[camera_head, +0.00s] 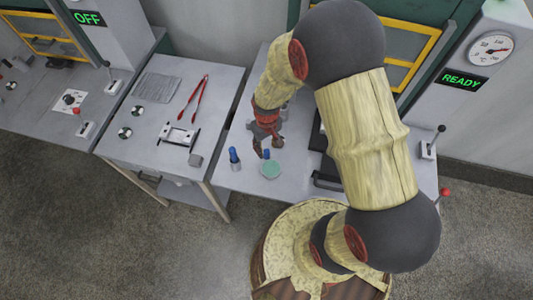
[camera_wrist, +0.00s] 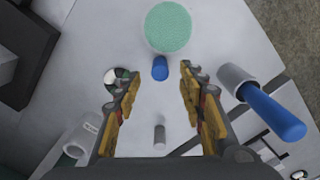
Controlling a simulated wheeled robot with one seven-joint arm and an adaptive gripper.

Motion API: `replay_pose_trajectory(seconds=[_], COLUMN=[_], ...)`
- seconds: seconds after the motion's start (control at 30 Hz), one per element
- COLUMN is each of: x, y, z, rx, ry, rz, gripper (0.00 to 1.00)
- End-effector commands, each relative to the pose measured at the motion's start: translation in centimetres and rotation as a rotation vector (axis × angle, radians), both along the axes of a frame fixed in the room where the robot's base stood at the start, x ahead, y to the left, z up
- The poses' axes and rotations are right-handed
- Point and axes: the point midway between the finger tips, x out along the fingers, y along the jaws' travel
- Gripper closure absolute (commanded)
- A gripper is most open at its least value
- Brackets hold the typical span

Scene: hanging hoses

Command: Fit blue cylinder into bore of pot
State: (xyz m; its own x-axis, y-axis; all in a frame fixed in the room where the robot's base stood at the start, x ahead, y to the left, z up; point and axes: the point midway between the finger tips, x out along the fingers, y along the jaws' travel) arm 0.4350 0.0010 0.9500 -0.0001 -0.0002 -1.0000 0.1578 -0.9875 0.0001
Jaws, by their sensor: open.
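My gripper (camera_head: 267,148) is open, pointing down over the right-hand bench. In the wrist view its two fingers (camera_wrist: 160,84) stand apart with nothing held. A short blue cylinder (camera_wrist: 160,68) shows between and just beyond the fingertips; it also shows in the head view (camera_head: 266,154). Beside it is a pale green round piece (camera_wrist: 168,27), also in the head view (camera_head: 270,170). A longer blue cylinder (camera_wrist: 272,112) rises from a grey sleeve-like base (camera_wrist: 236,80) to the right, outside the fingers; in the head view it stands left of the gripper (camera_head: 233,154). I cannot tell which round piece is the pot.
A small grey cylinder (camera_wrist: 160,135) shows between the fingers, nearer the palm. A machine reading READY (camera_head: 461,82) stands at right.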

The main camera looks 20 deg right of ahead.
Motion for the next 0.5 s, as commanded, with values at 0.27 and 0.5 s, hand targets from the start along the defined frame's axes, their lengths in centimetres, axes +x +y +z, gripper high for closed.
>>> replay_pose_trajectory(seconds=[0.27, 0.5], x=[0.0, 0.0], y=[0.0, 0.0], z=[-2.3, -2.2], rx=[0.000, 0.000], ry=[0.000, 0.000], rz=[0.000, 0.000], gripper=[0.60, 0.67])
